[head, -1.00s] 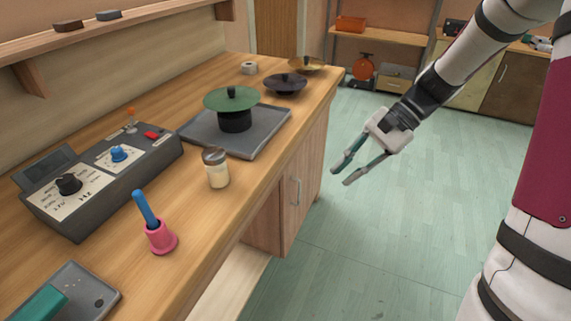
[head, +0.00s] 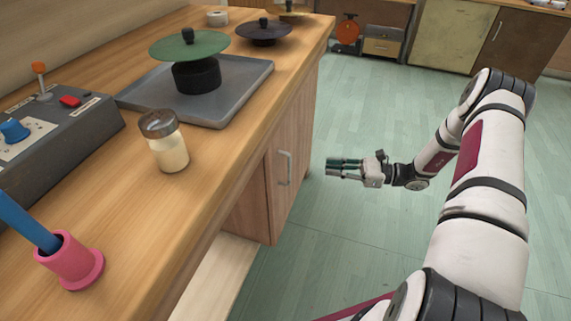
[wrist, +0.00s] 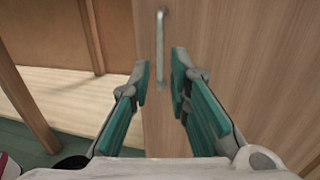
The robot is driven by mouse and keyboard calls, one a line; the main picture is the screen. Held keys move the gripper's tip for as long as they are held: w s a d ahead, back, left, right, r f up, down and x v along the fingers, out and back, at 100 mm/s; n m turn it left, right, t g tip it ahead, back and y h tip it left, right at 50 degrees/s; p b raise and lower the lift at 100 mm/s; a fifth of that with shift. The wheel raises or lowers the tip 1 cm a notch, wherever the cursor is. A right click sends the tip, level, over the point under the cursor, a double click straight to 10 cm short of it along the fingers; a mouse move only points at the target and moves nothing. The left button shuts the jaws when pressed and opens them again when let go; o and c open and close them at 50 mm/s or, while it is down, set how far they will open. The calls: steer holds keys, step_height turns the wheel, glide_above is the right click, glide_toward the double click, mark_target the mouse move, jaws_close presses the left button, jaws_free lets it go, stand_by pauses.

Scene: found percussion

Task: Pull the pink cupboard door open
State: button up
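The cupboard door (head: 302,135) is pinkish-brown wood under the workbench, and it looks shut. Its upright metal handle (head: 285,168) is on the door's near side. My gripper (head: 328,168) is open and empty, pointing left at the door from over the floor, apart from the handle. In the wrist view the door (wrist: 235,45) fills the right side. The handle (wrist: 160,45) stands between and beyond the teal-padded fingertips of my gripper (wrist: 162,72).
The wooden worktop (head: 215,205) carries a jar (head: 165,145), a pink cup (head: 70,262), a grey tray (head: 245,90) with a green disc (head: 190,47), and a control box (head: 60,130). An open bay (head: 215,280) lies nearer. The green floor (head: 380,115) is clear.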

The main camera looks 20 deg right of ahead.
steer(key=b, duration=0.2)
glide_above(288, 182)
steer(key=shift+w+d, duration=0.15)
steer(key=shift+w, duration=0.1)
jaws_close()
